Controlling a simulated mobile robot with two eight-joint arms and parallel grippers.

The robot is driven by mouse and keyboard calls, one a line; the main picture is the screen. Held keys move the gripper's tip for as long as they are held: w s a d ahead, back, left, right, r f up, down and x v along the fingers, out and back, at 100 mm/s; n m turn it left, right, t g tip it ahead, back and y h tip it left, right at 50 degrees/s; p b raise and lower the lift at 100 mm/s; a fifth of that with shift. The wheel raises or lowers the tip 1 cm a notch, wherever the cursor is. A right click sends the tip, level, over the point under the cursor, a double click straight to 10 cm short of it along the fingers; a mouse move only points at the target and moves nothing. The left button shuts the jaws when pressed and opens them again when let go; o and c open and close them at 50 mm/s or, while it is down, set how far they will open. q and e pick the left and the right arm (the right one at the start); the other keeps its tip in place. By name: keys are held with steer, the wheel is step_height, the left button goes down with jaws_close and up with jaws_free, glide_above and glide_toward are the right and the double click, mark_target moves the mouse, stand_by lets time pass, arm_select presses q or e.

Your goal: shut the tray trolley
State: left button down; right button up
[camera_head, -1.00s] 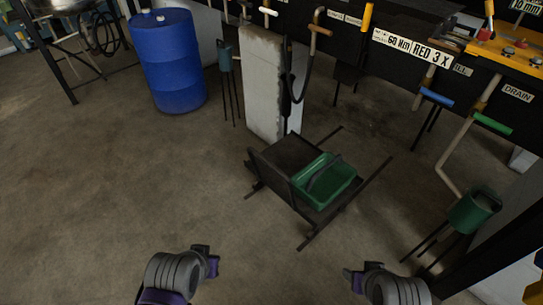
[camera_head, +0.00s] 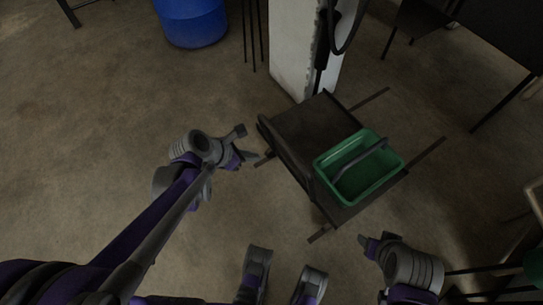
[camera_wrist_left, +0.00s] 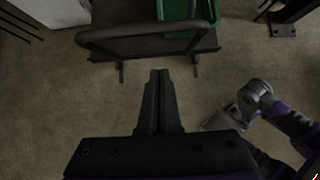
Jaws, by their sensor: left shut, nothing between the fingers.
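The tray trolley (camera_head: 305,128) is a low dark sliding frame on rails, standing right of centre in the head view. A green tray (camera_head: 358,187) with a dark carrying handle sits on its right part. In the left wrist view the trolley's dark bar (camera_wrist_left: 140,38) crosses the top, with the green tray's edge (camera_wrist_left: 185,12) behind it. My left gripper (camera_head: 248,153) is shut and empty, just left of the trolley's near-left side, apparently short of touching it. Its closed fingers (camera_wrist_left: 160,76) point at the bar. My right gripper (camera_head: 365,240) hangs below the trolley; its jaw opening is unclear.
A pale cabinet or post (camera_head: 296,50) with a hose stands directly behind the trolley. A blue drum (camera_head: 191,22) stands at the upper left. Dark tables stand at the upper right. The concrete floor left of the trolley is open.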

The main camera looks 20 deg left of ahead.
arm_select(q)
steer(key=w+d+r+b+x, duration=0.1)
steer(key=b+x, duration=0.2)
steer(key=x, duration=0.9)
steer(key=shift+w+d+b, duration=0.25)
steer(key=shift+d+b, duration=0.05)
steer(key=shift+b, duration=0.1)
steer(key=shift+w+d+r, duration=0.1)
steer(key=shift+r, duration=0.05)
